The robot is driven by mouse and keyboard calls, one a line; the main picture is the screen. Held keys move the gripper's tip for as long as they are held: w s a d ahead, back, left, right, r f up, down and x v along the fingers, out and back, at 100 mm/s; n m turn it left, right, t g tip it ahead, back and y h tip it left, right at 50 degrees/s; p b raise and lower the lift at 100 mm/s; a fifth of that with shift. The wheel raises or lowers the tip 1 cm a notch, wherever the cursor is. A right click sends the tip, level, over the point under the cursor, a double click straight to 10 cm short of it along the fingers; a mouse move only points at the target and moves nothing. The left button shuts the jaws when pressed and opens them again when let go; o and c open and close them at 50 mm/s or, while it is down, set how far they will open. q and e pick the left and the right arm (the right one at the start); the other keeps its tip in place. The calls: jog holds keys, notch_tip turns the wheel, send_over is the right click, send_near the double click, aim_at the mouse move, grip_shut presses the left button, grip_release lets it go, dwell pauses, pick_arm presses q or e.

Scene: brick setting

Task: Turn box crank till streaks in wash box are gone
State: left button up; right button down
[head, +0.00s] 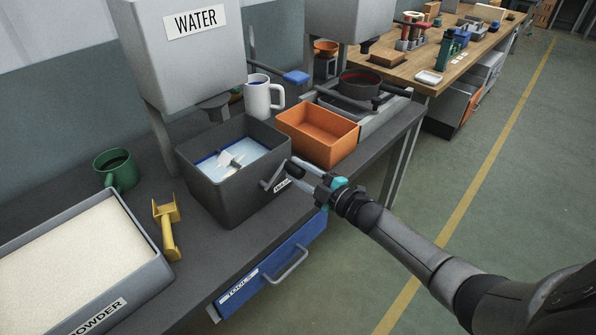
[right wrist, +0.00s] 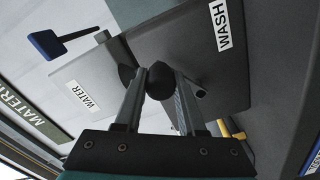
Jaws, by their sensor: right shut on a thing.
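The dark grey wash box (head: 222,195) stands on the bench below the water tank, and its label shows in the right wrist view (right wrist: 227,25). It holds pale whitish-blue liquid (head: 258,151) with a pale paddle (head: 232,161) in it. Darker blue shows along the liquid's far left edge. The crank (head: 272,179) is on the box's right-hand side, its handle raised toward my gripper. My right gripper (head: 298,172) is shut on the black crank knob (right wrist: 160,81), which sits between its fingertips in the right wrist view. My left gripper is not in view.
An orange tray (head: 318,152) stands close to the right of the wash box, a white mug (head: 258,112) behind it. A yellow tool (head: 168,235), green mug (head: 116,181) and powder bin (head: 130,295) are to the left. A blue drawer (head: 265,278) is below.

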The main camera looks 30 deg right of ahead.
jog(key=c, duration=0.5)
grip_release()
jog(key=p+v, duration=0.1)
jog(key=v, duration=1.4)
jog(key=shift+p, duration=0.35)
jog(key=shift+s+d+r, duration=0.1)
